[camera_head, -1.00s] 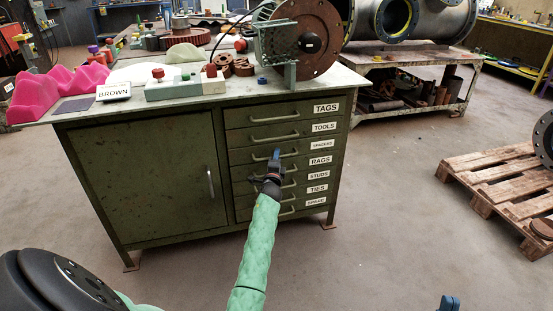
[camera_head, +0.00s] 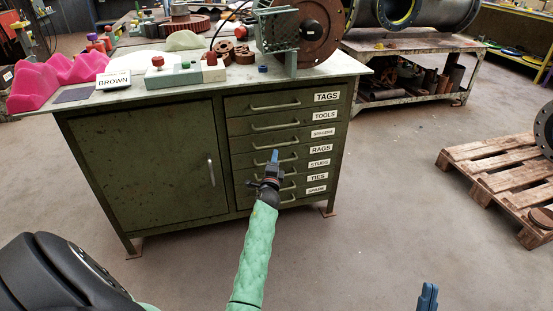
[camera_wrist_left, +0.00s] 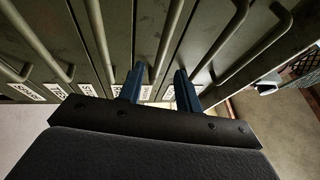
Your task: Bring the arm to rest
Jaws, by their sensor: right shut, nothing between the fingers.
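My left gripper (camera_head: 274,157) is at the end of the green-sleeved arm in the middle of the head view, in front of the labelled drawers (camera_head: 262,126) of the green bench. In the left wrist view its two blue fingers (camera_wrist_left: 158,88) stand apart, with no object held. A drawer handle (camera_wrist_left: 170,40) runs behind the gap between them; I cannot tell how close it is. My right gripper (camera_head: 428,297) shows only as blue fingertips at the bottom edge, right of centre. They are together and empty, over the floor. The rest of the right arm is out of view.
All drawers look shut. A wooden pallet (camera_head: 500,175) lies at right. The floor between bench and pallet is clear.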

